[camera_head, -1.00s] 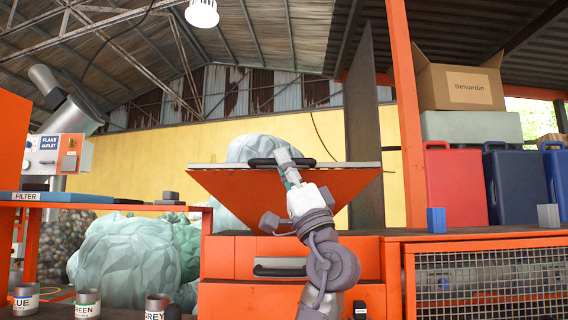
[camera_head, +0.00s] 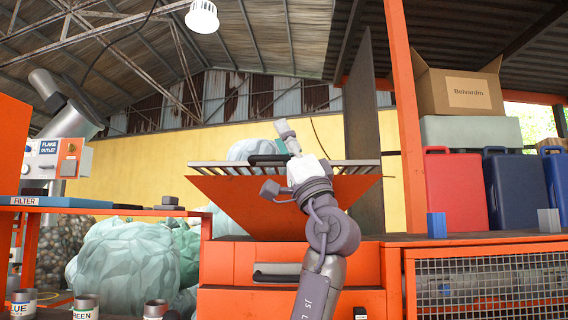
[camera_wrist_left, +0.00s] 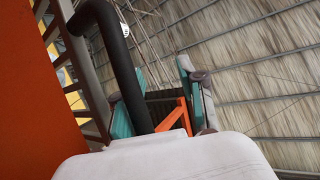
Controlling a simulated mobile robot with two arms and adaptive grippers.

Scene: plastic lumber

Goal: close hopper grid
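The hopper grid (camera_head: 340,168) has grey slats and sits across the top of the orange hopper (camera_head: 250,205). Its front bar stands a little above the hopper's front lip, with slats showing between; it looks slightly raised or tilted. Its black handle (camera_head: 265,159) is partly hidden by my left gripper (camera_head: 288,138), which points up at the handle's right part. In the left wrist view my gripper's teal fingers (camera_wrist_left: 155,95) are apart, with the black handle (camera_wrist_left: 118,55) close to the left finger. Whether it touches is unclear. My right gripper is not in view.
A drawer with a dark handle (camera_head: 277,272) is below the hopper. An orange post (camera_head: 405,120) and a counter with red (camera_head: 452,190) and blue containers are to the right. A filter shelf (camera_head: 75,203) and labelled cups (camera_head: 85,305) are left.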

